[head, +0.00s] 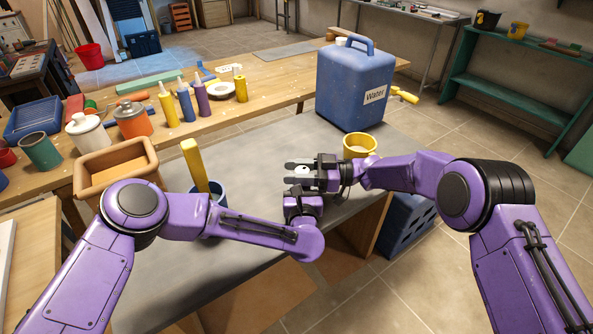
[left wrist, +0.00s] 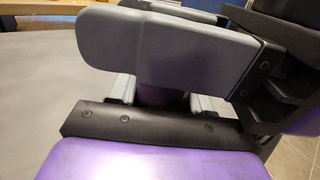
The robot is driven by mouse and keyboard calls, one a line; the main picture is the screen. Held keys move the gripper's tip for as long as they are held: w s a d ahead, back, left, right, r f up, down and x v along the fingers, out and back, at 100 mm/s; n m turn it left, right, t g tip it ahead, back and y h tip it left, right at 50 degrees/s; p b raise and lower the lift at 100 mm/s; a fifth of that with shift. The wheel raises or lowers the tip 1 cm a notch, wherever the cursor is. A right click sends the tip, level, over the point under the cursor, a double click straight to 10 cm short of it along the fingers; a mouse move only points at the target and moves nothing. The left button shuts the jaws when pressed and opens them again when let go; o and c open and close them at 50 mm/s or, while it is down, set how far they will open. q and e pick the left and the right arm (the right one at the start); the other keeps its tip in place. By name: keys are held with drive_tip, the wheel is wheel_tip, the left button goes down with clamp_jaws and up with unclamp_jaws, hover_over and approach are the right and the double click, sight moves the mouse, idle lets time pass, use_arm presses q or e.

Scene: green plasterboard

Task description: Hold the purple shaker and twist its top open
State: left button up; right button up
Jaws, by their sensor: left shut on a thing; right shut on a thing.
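The purple shaker is mostly hidden by my grippers over the grey table. Its small pale top (head: 302,170) shows between the fingers of my right gripper (head: 305,171), which is shut on it from the right. My left gripper (head: 302,192) is just below, shut on the shaker's body. In the left wrist view a dark purple part of the shaker (left wrist: 165,92) shows behind a grey finger. The shaker seems roughly upright, but its outline is covered. I cannot tell whether the top has turned.
A blue water container (head: 352,90) and a yellow mug (head: 359,147) stand behind and right of my grippers. A blue cup (head: 217,190) with a yellow stick stands to the left. A wooden box (head: 118,165) and several bottles line the back bench. The grey tabletop (head: 262,150) around my grippers is bare.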

sight(296, 171)
drive_tip(key=n+g, duration=0.2)
drive_tip(key=g, duration=0.1)
drive_tip(key=shift+d+f+n+g+h, duration=0.1)
drive_tip(key=shift+d+n+g+h, duration=0.1)
drive_tip(key=shift+n+g, duration=0.35)
drive_tip(key=shift+d+f+n+g+h, duration=0.1)
drive_tip(key=shift+n+g+h, duration=0.15)
drive_tip(key=shift+g, duration=0.5)
drive_tip(key=shift+s+a+r+n+g, duration=0.2)
drive_tip(key=shift+s+n+g, duration=0.1)
drive_tip(key=shift+g, duration=0.1)
drive_tip(key=shift+a, duration=0.1)
drive_tip(key=o, duration=1)
drive_tip(key=shift+r, duration=0.1)
wheel_tip(296, 171, up, 10)
drive_tip(key=shift+f, duration=0.1)
